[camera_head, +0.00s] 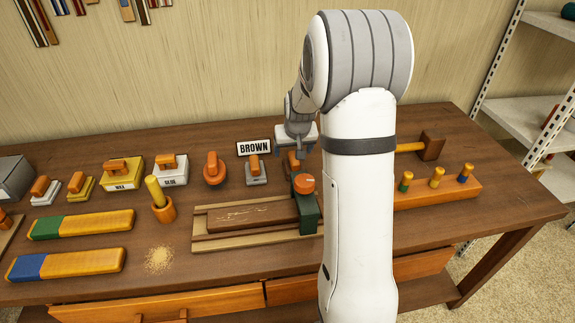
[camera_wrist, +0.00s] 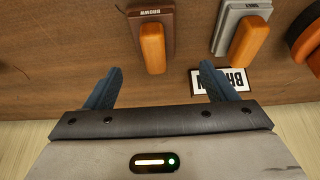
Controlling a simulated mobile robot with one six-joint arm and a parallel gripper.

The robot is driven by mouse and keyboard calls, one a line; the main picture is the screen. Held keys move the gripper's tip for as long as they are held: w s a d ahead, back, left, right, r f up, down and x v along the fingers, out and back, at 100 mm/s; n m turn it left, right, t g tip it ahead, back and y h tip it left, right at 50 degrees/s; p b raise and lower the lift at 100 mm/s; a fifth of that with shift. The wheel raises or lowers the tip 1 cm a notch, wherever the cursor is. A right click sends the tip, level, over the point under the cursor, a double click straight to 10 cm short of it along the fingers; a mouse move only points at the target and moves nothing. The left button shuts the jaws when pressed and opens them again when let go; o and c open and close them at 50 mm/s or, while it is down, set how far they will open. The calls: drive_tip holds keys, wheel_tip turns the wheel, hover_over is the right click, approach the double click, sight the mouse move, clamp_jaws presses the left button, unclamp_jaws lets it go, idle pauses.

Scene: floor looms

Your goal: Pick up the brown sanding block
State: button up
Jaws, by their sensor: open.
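The brown sanding block (camera_wrist: 152,42) lies on the bench in the wrist view. It has a dark brown base with a label and an orange handle pointing toward my gripper (camera_wrist: 160,70). My gripper is open and empty. Its two blue fingers sit to either side of the handle's line, with the handle's near end just beyond the fingertips. In the head view my gripper (camera_head: 298,142) hangs at the back of the bench over the brown block (camera_head: 293,162), which is partly hidden by the gripper and other things.
A grey sanding block (camera_wrist: 243,30) lies to the right, with the BROWN sign (camera_wrist: 234,81) close to my right finger. In the head view a green-and-orange tool (camera_head: 306,212) stands in front, on a wooden board (camera_head: 235,216). A peg rack (camera_head: 440,193) and mallet (camera_head: 430,146) lie right.

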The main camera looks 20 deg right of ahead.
sight(294, 160)
drive_tip(key=x, duration=0.7)
drive_tip(key=shift+s+d+f+p, duration=0.1)
drive_tip(key=shift+d+f+p, duration=0.15)
drive_tip(key=shift+d+p, duration=0.1)
drive_tip(key=shift+c, duration=0.4)
drive_tip(key=c, duration=0.9)
